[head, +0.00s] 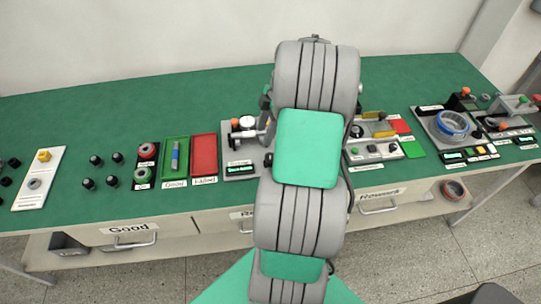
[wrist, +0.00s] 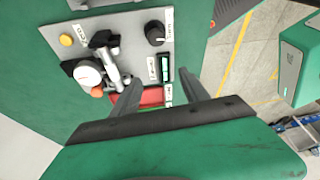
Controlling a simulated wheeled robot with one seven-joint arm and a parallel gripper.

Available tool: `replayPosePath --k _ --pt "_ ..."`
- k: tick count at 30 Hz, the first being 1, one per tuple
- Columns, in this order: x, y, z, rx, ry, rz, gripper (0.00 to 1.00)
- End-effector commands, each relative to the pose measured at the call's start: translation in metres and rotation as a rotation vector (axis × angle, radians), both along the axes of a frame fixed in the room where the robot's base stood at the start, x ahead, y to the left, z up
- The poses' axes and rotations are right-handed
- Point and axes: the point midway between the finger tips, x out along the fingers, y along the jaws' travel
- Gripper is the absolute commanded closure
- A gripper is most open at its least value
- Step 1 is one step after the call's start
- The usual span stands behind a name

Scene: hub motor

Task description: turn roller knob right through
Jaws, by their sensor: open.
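A black round knob (wrist: 155,32) with a white label beside it stands near a corner of a grey panel (wrist: 62,40) in the wrist view; I take it for the roller knob. In the head view the black knob (head: 268,160) shows at the panel's right edge, partly beside my arm.
Other devices stand to the right.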

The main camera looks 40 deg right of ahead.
Motion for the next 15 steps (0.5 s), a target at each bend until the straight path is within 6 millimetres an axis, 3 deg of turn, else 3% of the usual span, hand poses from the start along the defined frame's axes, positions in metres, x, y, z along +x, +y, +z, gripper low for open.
replayPosePath --k 1,5,15 --pt "-0.011 -0.020 -0.019 0.024 -0.019 0.050 0.47" --pt "-0.024 -0.040 -0.037 0.046 -0.062 0.149 0.47" --pt "-0.018 -0.019 -0.086 0.049 -0.066 0.161 0.47"
